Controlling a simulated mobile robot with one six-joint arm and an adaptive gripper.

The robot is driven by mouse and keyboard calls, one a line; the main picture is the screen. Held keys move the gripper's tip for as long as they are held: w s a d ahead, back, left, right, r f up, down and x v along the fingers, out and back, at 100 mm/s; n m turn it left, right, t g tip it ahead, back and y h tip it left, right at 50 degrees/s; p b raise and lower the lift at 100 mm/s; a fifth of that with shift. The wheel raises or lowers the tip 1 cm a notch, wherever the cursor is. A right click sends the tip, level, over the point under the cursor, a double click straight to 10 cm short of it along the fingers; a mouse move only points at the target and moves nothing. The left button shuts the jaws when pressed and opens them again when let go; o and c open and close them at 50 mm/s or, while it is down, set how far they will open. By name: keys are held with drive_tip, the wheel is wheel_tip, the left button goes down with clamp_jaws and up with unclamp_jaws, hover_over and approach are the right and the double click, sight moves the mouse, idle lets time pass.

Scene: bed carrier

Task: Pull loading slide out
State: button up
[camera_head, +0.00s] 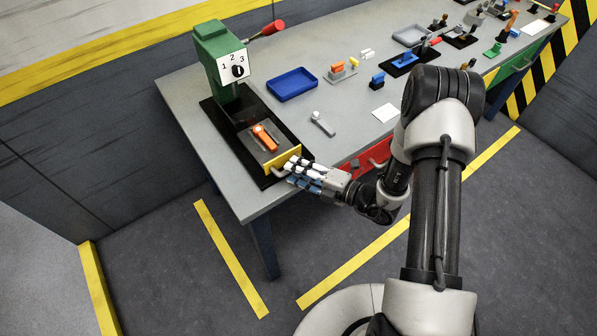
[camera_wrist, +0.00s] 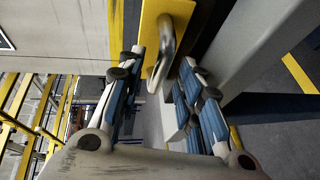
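The loading slide is a grey block with a yellow front plate (camera_head: 283,160) on the green machine's black base. An orange-handled part (camera_head: 264,137) lies on top of it. The yellow plate also shows in the wrist view (camera_wrist: 152,22), with a curved metal handle (camera_wrist: 177,38) on it. The slide sits in the base at the table's front edge. My gripper (camera_head: 293,169) is at the handle, in front of the plate. In the wrist view its fingers (camera_wrist: 163,62) are apart, one on each side of the handle, with a gap visible on the right side.
The green machine (camera_head: 217,55) has a dial marked 1, 2, 3 and a red-ended lever (camera_head: 268,30). A blue tray (camera_head: 292,83) and a grey tool (camera_head: 323,124) lie on the table. A red drawer (camera_head: 368,158) is under the tabletop. The floor in front is clear.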

drive_tip(key=shift+c, duration=0.5)
clamp_jaws()
